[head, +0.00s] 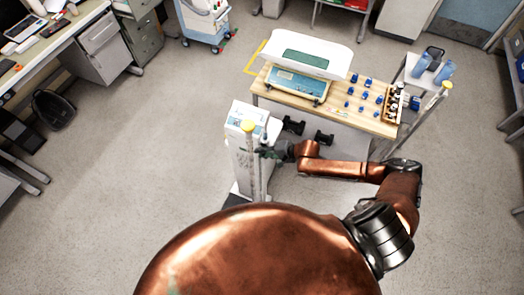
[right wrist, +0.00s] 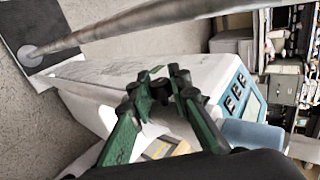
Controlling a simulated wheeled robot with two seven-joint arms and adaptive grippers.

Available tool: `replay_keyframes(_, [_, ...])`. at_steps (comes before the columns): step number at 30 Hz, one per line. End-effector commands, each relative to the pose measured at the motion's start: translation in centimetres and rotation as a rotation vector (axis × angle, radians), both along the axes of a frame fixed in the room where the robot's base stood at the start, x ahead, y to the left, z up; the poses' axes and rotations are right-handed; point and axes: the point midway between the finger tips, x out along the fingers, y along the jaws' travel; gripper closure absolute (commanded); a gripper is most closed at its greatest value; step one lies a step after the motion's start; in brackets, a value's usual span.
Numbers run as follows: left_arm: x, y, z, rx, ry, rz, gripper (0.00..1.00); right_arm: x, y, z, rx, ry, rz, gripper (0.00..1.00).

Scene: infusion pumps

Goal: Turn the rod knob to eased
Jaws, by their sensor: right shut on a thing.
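A white infusion pump (head: 240,115) stands left of the wooden-topped table, with an upright metal rod (head: 252,172) with a yellow cap in front of it. My right gripper (head: 268,153) is at the rod, low on the right of the cap. In the right wrist view its green fingers (right wrist: 163,88) are closed around a small dark piece, apparently the rod knob, mostly hidden between the fingertips. The knob's setting cannot be read. The pump's white case (right wrist: 95,85) and the slanting rod (right wrist: 150,22) lie beyond the fingers. My left gripper is not in view.
The wooden-topped table (head: 345,118) holds a blue-and-white device (head: 297,84), several small blue parts and a rack. Another yellow-capped pole (head: 436,101) stands at its right. A wheeled cart (head: 205,22) stands at the back.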

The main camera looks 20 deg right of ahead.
Motion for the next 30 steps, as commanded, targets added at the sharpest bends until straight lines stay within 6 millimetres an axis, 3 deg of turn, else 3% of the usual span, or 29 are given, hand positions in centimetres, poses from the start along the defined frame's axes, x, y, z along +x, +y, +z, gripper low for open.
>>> replay_keyframes(12, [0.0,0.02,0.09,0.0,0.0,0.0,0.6,-0.24,0.07,-0.33,-0.004,0.011,0.0,1.0])
replay_keyframes(13, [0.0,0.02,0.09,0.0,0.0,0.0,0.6,-0.24,0.06,-0.34,-0.004,0.011,0.0,0.81])
replay_keyframes(20, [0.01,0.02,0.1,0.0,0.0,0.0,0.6,-0.14,0.05,-0.2,-0.003,0.008,0.0,0.66])
replay_keyframes(30, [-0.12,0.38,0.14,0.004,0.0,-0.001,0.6,-0.26,-0.2,0.09,-0.003,0.006,-0.001,0.65])
